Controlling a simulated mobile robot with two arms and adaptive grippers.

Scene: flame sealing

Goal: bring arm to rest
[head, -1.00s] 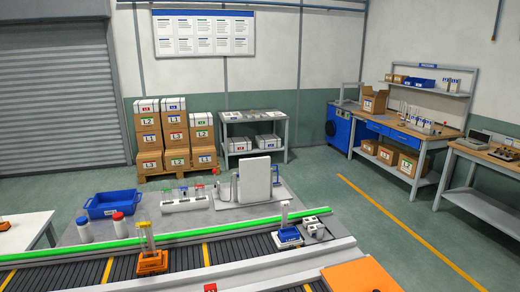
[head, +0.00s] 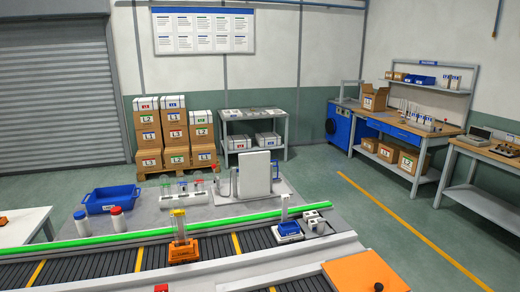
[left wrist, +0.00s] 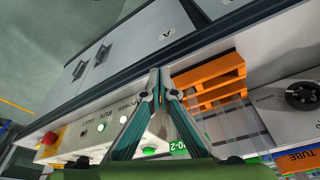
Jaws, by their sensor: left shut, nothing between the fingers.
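My left gripper (left wrist: 158,82) shows in the left wrist view with its two teal fingers together and nothing between them. It points over a white control panel (left wrist: 75,143) with indicator lights and an orange pallet-like piece (left wrist: 212,80). Neither gripper shows in the head view. There, an orange carrier (head: 184,252) with an upright holder sits on the conveyor (head: 110,262), and a blue carrier (head: 289,230) stands farther right. My right gripper is out of sight.
A red button (left wrist: 49,138) and a black knob (left wrist: 303,95) lie at the sides of the wrist view. Behind the conveyor are a blue bin (head: 112,200), two capped bottles (head: 118,222) and a white machine (head: 255,174). Open floor (head: 375,225) lies right.

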